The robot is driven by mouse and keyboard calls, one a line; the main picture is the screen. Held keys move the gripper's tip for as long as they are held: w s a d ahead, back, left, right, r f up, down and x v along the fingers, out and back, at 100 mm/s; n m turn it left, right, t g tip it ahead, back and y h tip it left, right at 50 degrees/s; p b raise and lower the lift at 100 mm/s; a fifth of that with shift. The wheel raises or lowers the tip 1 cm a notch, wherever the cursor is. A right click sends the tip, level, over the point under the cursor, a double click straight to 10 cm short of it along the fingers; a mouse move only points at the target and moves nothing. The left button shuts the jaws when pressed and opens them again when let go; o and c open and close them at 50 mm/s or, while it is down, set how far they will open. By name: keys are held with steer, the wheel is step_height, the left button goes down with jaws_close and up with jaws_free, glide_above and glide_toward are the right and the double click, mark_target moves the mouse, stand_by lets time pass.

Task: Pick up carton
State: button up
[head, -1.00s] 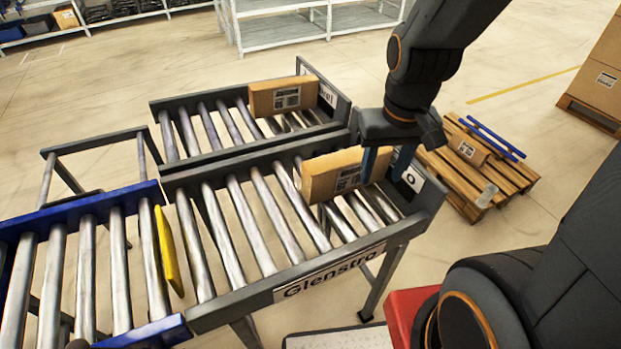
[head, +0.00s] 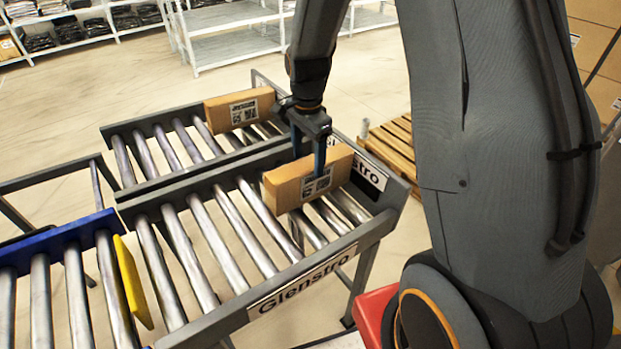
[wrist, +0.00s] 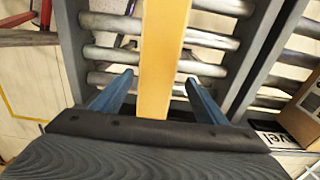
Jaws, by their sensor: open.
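A brown carton (head: 288,192) with a white label stands on its long narrow side on the near roller conveyor, close to its end plate. My gripper (head: 308,158) is open above it, pointing down, with one blue finger in front of the labelled face and the other partly hidden behind the carton. In the wrist view the carton (wrist: 163,45) runs as a narrow tan strip between the two fingers (wrist: 160,80), with a gap on each side. A second labelled carton (head: 222,110) stands on the far conveyor.
The near conveyor's side rail (head: 310,268) and end plate (head: 362,172) border the carton. A yellow flap (head: 132,280) stands at the left by the blue-framed rollers (head: 75,300). A wooden pallet (head: 390,150) lies on the floor beyond. White shelves (head: 230,35) stand behind.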

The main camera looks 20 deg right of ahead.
mark_target(311, 175)
steer(key=f, duration=0.1)
steer(key=f+p, duration=0.1)
steer(key=f, duration=0.1)
steer(key=f+p, duration=0.1)
steer(key=f, duration=0.1)
steer(key=shift+s+d, duration=0.25)
steer(key=shift+d, duration=0.05)
steer(key=shift+f, duration=0.75)
steer(key=c, duration=1.5)
steer(key=shift+r, duration=0.1)
steer(key=shift+c, duration=0.2)
